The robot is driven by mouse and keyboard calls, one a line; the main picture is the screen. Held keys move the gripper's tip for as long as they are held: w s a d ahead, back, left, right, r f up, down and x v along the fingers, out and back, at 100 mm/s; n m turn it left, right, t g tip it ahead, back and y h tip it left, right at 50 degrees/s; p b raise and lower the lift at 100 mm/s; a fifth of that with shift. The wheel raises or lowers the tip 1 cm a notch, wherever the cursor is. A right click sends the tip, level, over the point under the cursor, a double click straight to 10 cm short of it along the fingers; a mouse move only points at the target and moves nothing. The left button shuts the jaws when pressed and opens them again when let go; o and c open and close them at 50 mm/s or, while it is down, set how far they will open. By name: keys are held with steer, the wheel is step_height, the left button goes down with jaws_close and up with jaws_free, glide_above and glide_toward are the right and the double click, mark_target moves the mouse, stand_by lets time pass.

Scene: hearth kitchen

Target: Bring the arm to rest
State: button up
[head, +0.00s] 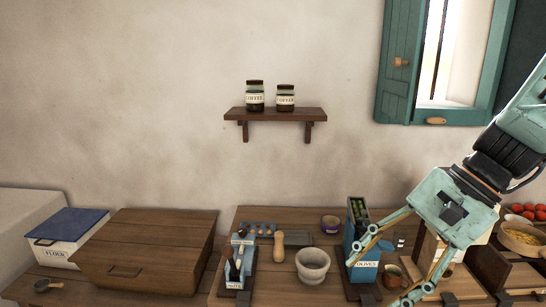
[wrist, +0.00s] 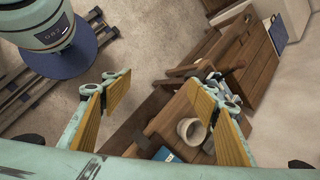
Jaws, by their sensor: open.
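My gripper (head: 380,280) is at the right of the head view, in front of the counter and pointing down and toward the left. In the wrist view, my gripper (wrist: 160,88) shows its two wood-coloured finger pads spread wide apart. Nothing is held between them; the floor and the counter edge show in the gap. The gripper hides part of the olives box (head: 363,272) and things behind it in the head view.
A flour bin (head: 62,240) is at far left. A bowl of pasta (head: 522,238) is at right. A shelf (head: 276,114) holds two coffee jars.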

steer(key=s+r+n+t+h, duration=0.1)
steer(key=s+r+n+h, duration=0.2)
steer(key=s, duration=0.5)
steer(key=s+r+n+t+h, duration=0.2)
steer(key=s+r+n+h, duration=0.1)
steer(key=s+r+n, duration=0.2)
steer(key=shift+s+d+r+n+b, duration=0.2)
steer(key=shift+s+d+n+b, duration=0.25)
steer(key=shift+s+n, duration=1.2)
steer(key=shift+s+m, duration=0.55)
